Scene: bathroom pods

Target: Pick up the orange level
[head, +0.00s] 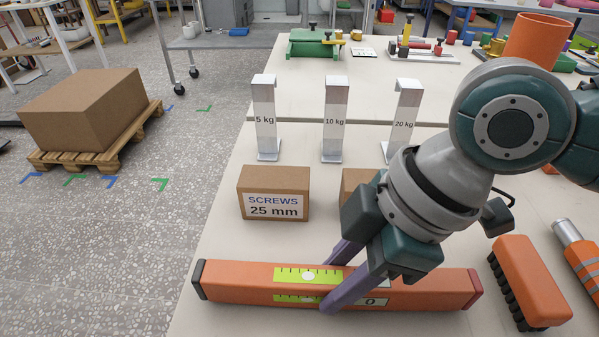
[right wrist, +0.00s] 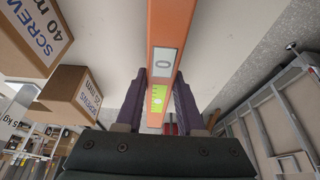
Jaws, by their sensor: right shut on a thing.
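In the right wrist view the level (right wrist: 172,28) runs between the two fingers (right wrist: 158,95), with a label and a vial window showing. My left gripper is in neither view.
A SCREWS 25 mm box (head: 273,193) stands behind the level, with another box (head: 358,187) partly hidden by my arm. Metal stands marked 5 kg (head: 265,120), 10 kg (head: 334,120) and 20 kg (head: 404,120) are farther back. An orange brush (head: 530,280) lies right of the level.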

